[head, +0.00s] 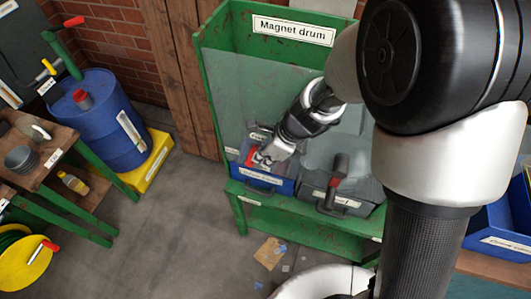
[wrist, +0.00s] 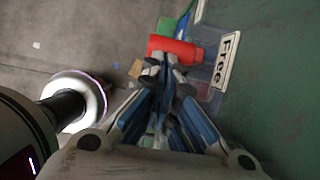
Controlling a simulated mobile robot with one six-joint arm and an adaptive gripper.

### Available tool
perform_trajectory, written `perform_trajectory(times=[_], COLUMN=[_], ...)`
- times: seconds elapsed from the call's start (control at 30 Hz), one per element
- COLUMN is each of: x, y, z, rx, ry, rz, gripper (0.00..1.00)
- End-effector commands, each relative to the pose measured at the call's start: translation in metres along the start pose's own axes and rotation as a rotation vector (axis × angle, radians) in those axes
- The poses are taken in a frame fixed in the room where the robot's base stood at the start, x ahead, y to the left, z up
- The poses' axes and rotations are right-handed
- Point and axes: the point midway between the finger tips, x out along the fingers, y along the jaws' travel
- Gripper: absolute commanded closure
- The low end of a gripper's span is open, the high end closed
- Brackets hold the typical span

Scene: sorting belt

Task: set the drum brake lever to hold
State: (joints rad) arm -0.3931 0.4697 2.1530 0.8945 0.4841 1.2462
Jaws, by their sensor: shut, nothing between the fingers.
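A red cylindrical handle (wrist: 182,49), which looks like the brake lever's grip, lies across the top middle of the wrist view. A white plate reading "Free" (wrist: 227,60) is just right of it. My gripper (wrist: 164,66) is shut and empty, its fingertips at the handle's near side; I cannot tell whether they touch it. In the head view my gripper (head: 264,160) points down in front of the green cabinet labelled "Magnet drum" (head: 294,31). Red shows beside the fingertips there. The lever's arm and pivot are largely hidden, and no "hold" label is legible.
A blue bin (head: 262,180) and a grey bin (head: 342,203) stand on the green stand below the gripper. The cabinet's clear panel (head: 232,95) is close behind. A blue barrel (head: 98,120) and a workbench are at left. The floor between is mostly open.

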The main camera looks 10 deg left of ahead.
Motion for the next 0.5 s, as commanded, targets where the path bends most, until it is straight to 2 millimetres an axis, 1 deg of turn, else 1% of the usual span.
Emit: perform_trajectory(times=[0.03, 0.23, 0.5], x=[-0.003, -0.003, 0.004], y=[0.001, 0.002, 0.001], z=[0.004, 0.013, 0.032], rx=[-0.003, -0.004, -0.001], ry=[0.016, 0.091, 0.086], rz=[0.004, 0.005, 0.003], gripper=[1.0, 1.0, 1.0])
